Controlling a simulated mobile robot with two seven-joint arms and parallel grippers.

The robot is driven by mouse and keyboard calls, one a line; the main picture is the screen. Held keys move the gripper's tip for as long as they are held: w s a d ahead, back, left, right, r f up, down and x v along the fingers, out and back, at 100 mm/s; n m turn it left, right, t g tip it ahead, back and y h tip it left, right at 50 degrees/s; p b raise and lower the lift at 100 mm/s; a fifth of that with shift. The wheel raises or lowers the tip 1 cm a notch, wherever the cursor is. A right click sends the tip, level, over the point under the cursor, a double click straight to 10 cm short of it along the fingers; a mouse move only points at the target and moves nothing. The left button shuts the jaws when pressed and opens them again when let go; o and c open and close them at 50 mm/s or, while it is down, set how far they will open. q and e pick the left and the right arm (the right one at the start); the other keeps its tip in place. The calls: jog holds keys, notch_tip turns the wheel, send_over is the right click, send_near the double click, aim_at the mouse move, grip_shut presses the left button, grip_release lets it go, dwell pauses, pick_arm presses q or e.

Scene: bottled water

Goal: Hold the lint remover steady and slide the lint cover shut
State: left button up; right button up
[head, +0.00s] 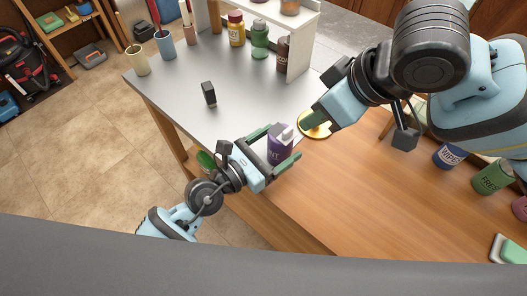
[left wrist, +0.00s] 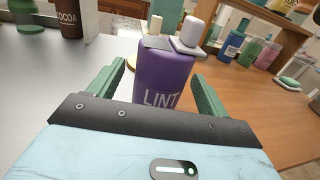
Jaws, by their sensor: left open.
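The purple lint remover (head: 275,156), marked LINT, stands upright near the edge between the grey and wooden tabletops. It also shows in the left wrist view (left wrist: 165,78). On its top are a dark grey plate and a white lint cover (left wrist: 186,46), which sits off to the right side with a white knob on it. My left gripper (head: 281,144) is open, with its green fingers on either side of the lint remover; I cannot tell whether they touch it. My right gripper (head: 312,121) is above and to the right of the lint remover; its finger opening is hidden.
A yellow round dish (head: 318,131) lies beneath my right gripper. A small black block (head: 209,93) stands on the grey top. Several bottles and cups line the back, including a COCOA bottle (left wrist: 71,18). WIPES (head: 447,156) and FREE-marked (head: 491,179) containers stand right.

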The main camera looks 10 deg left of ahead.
pick_arm(q)
jog(key=shift+w+d, duration=0.45)
jog(key=shift+d, duration=0.05)
jog(key=c, duration=1.1)
jog(key=shift+c, duration=0.2)
jog(key=o, duration=0.4)
jog(key=shift+c, duration=1.4)
